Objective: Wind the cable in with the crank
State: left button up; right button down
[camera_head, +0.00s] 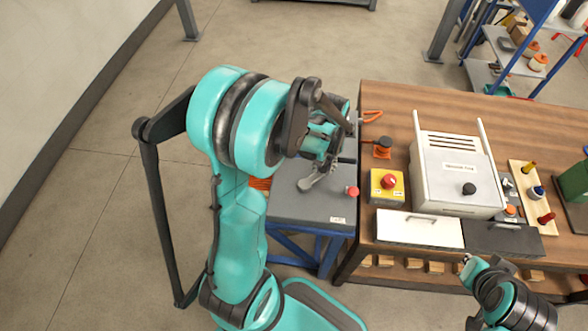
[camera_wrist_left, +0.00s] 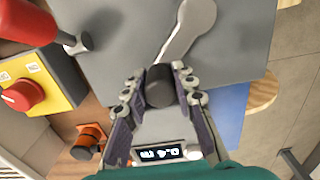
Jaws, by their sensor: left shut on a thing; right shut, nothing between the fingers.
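The crank (camera_head: 318,178) is a pale grey arm on the dark grey top of a small blue-legged stand. In the left wrist view its flat arm (camera_wrist_left: 190,30) runs up from a dark round handle (camera_wrist_left: 160,87). My left gripper (camera_head: 322,150) is above the stand and shut on that handle, with one finger on each side; it also shows in the left wrist view (camera_wrist_left: 159,90). Some orange cable (camera_head: 260,183) shows at the stand's left edge, mostly hidden by my left arm. My right gripper (camera_head: 468,262) is shut and empty at the workbench's front edge.
A red knob (camera_head: 352,191) stands at the stand's right. The wooden workbench (camera_head: 400,100) beside it bears a yellow box with a red button (camera_head: 388,185), a small orange-and-black post (camera_head: 383,147) and a grey-white cabinet (camera_head: 455,175). Open floor lies left.

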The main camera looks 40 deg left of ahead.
pick_arm(q)
jog(key=shift+s+d, duration=0.3)
jog(key=shift+d, duration=0.35)
jog(key=shift+s+d, duration=0.3)
jog(key=shift+d, duration=0.35)
jog(key=shift+s+d, duration=1.05)
jog(key=shift+s, duration=0.15)
jog(key=shift+w, duration=0.1)
jog(key=o, duration=1.1)
jog(key=shift+o, duration=0.2)
notch_tip(320, 180, up, 12)
